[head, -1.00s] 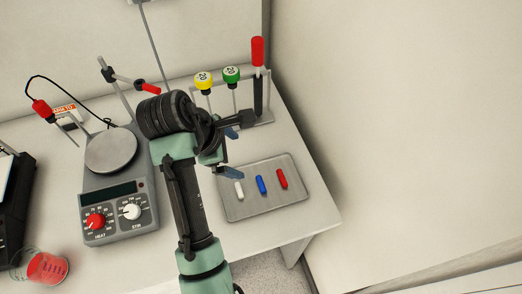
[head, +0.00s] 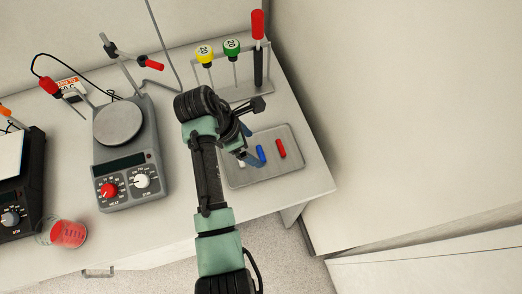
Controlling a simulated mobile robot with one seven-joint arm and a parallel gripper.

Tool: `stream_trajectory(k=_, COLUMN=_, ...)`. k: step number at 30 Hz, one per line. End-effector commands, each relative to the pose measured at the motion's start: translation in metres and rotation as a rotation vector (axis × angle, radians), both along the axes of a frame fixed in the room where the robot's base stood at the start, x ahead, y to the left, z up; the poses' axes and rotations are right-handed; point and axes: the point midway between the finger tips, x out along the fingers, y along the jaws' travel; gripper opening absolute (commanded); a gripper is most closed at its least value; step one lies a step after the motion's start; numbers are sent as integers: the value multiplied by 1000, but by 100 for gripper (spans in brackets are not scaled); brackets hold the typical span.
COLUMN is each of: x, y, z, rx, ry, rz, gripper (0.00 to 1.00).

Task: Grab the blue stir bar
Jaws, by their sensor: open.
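The blue stir bar (head: 261,154) lies on a grey metal tray (head: 288,178), between a red stir bar (head: 281,148) to its right and a white stir bar (head: 241,161) to its left. The white bar is mostly hidden by my gripper. My gripper (head: 249,145) is open and empty. Its blue fingertips appear over the left part of the tray, just left of the blue bar. I cannot tell its height above the tray.
A rack (head: 262,88) with yellow-topped, green-topped and red-handled tools stands behind the tray. A hot-plate stirrer (head: 123,160) with a rod clamp stands to the left. A beaker of red liquid (head: 69,233) sits at front left. The table's right edge is near the tray.

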Motion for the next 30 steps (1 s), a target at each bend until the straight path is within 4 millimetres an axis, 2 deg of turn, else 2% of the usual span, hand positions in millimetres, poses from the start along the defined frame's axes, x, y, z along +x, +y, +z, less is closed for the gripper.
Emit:
stream_trajectory(k=7, x=4, y=-13, z=-32, rx=-1, ry=3, rz=0, gripper=98)
stream_trajectory(k=16, x=5, y=-15, z=-37, rx=0, ry=0, rz=-1, gripper=98)
stream_trajectory(k=17, x=5, y=-15, z=-37, rx=0, ry=0, rz=-1, gripper=94)
stream_trajectory(k=30, x=5, y=-15, z=-37, rx=0, ry=0, rz=0, gripper=15)
